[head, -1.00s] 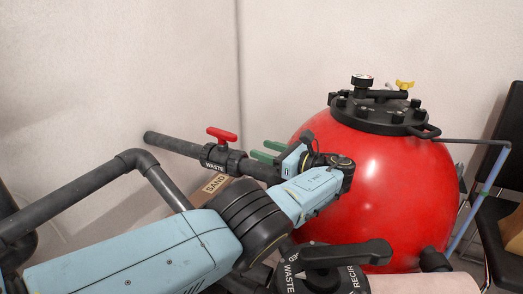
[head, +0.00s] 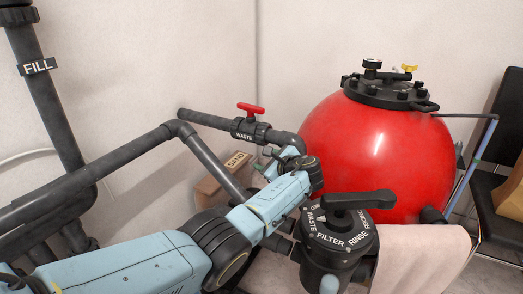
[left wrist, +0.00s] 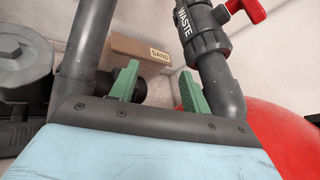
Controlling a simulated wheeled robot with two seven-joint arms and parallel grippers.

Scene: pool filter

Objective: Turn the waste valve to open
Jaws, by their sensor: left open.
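The waste valve (head: 250,128) is a dark fitting labelled WASTE on a grey pipe by the back wall. Its red handle (head: 251,108) sits on top and lies roughly along the pipe in the head view. The valve also shows at the upper right of the left wrist view (left wrist: 201,32), with part of the red handle (left wrist: 247,8). My left gripper (left wrist: 158,80) has two green fingers apart with nothing between them. In the head view my left gripper (head: 266,162) is below and slightly right of the valve, apart from the handle, its fingers partly hidden.
A big red filter tank (head: 370,150) stands at the right. A black multiport valve with a lever (head: 340,240) is in the front. A cardboard box labelled SAND (head: 212,185) is behind my arm. Grey pipes (head: 100,190) run at the left, and a chair (head: 500,170) stands far right.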

